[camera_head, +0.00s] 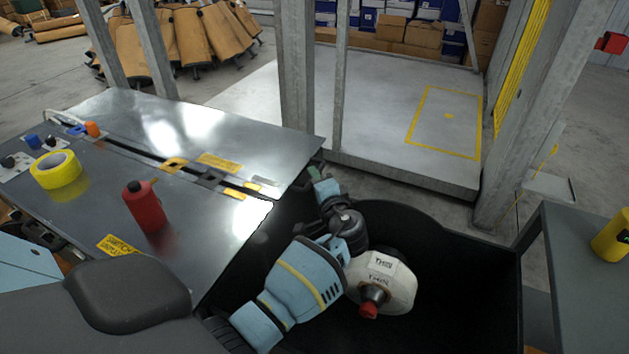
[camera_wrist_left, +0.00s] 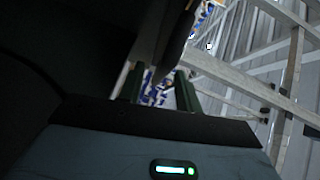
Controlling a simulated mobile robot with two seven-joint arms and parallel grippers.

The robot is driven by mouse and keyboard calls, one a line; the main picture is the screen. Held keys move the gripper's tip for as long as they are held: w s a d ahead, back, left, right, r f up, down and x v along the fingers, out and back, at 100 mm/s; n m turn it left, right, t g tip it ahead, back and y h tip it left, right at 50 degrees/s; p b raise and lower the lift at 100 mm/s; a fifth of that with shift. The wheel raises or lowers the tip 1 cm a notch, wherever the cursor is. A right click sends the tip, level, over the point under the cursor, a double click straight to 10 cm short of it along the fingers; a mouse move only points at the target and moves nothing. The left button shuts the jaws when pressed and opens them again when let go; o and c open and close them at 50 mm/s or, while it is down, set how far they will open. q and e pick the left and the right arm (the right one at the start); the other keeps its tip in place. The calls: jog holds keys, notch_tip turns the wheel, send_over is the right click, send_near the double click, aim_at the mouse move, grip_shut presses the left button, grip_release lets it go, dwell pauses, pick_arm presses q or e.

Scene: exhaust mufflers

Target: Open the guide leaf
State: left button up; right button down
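My left gripper (camera_head: 325,190) is beside the right end of the grey metal table (camera_head: 225,125), just past its corner. In the left wrist view, its two dark green fingers (camera_wrist_left: 158,88) stand apart. A dark upright edge (camera_wrist_left: 175,42) shows between and beyond them; contact with it cannot be told. No part is clearly recognisable as the guide leaf. Black panels (camera_head: 440,225) with a curved top edge stand right of the gripper, below table height, and may include it. My right gripper is not in view.
A red bottle (camera_head: 145,207) and yellow tape roll (camera_head: 56,170) stand on the table. Steel posts (camera_head: 295,75) and a pale platform (camera_head: 385,120) lie beyond the gripper. A dark side table (camera_head: 580,255) with a yellow cylinder (camera_head: 611,236) is at right.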

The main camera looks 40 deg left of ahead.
pick_arm(q)
jog(key=shift+b+x, duration=0.3)
jog(key=shift+x, duration=0.75)
grip_shut()
